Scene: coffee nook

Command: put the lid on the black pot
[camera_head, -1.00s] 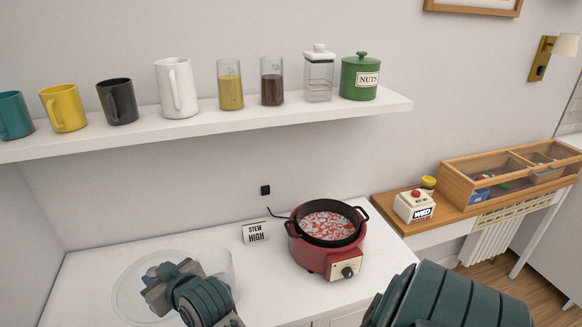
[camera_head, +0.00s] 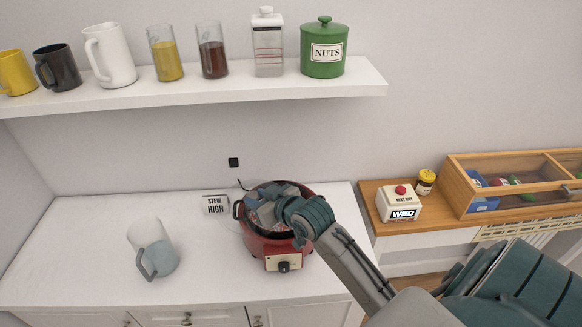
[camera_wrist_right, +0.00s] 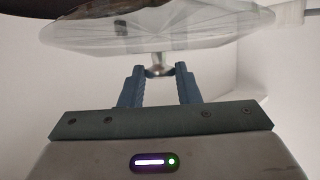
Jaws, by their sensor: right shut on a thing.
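The black pot (camera_head: 238,209) sits in a red cooker (camera_head: 268,246) with a front dial on the white counter. My right gripper (camera_head: 268,207) is over the pot and hides much of it. In the right wrist view its two fingers (camera_wrist_right: 158,78) are shut on the metal knob (camera_wrist_right: 158,66) of the clear lid (camera_wrist_right: 155,38), which spreads beyond the fingertips. A dark curved edge, likely the pot, shows at the top left there. I cannot tell whether the lid touches the rim. My left gripper is not in view.
A shelf (camera_head: 200,96) with mugs and jars hangs above. A side table holds a button box (camera_head: 398,203) and a wooden case (camera_head: 515,180).

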